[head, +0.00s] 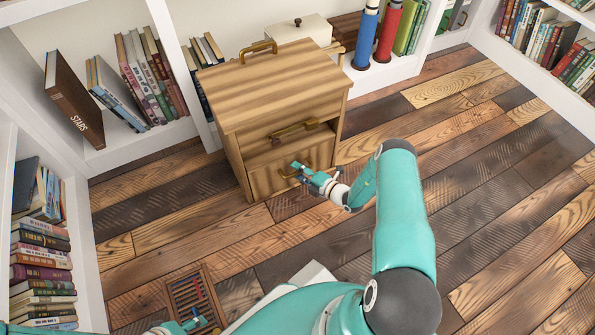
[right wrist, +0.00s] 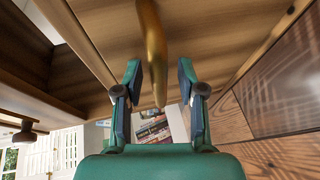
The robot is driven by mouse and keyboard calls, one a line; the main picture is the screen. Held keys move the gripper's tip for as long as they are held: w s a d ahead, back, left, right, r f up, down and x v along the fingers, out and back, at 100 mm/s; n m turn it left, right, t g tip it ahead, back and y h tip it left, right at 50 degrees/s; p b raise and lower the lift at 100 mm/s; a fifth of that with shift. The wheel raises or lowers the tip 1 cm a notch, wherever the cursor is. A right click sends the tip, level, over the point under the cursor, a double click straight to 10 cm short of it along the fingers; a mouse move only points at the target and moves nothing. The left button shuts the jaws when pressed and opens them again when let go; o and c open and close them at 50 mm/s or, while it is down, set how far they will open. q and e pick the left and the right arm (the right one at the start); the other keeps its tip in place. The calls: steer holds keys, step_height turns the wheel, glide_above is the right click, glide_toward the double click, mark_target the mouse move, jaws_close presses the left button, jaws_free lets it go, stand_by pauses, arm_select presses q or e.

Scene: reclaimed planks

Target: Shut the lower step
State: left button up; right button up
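A wooden step cabinet (head: 275,85) stands against the shelving in the head view. Its lower step (head: 264,182) is the bottom front panel, with a small brass handle (head: 290,174); I cannot tell how far out it is. Another brass handle (head: 290,131) sits above it. My right gripper (head: 304,174) is at the lower handle. In the right wrist view my right gripper (right wrist: 160,85) is open, and the brass handle (right wrist: 152,50) reaches down between its spread fingers, with gaps on both sides. My left gripper (head: 190,325) is low at the left; its fingers are too small to judge.
White bookshelves (head: 180,130) stand behind and left of the cabinet. Blue (head: 366,38) and red (head: 388,32) cylinders stand behind right. The plank floor (head: 480,170) to the right is clear.

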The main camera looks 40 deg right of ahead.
steer(key=v, duration=1.1)
steer(key=shift+s, duration=0.35)
steer(key=shift+w+d, duration=0.1)
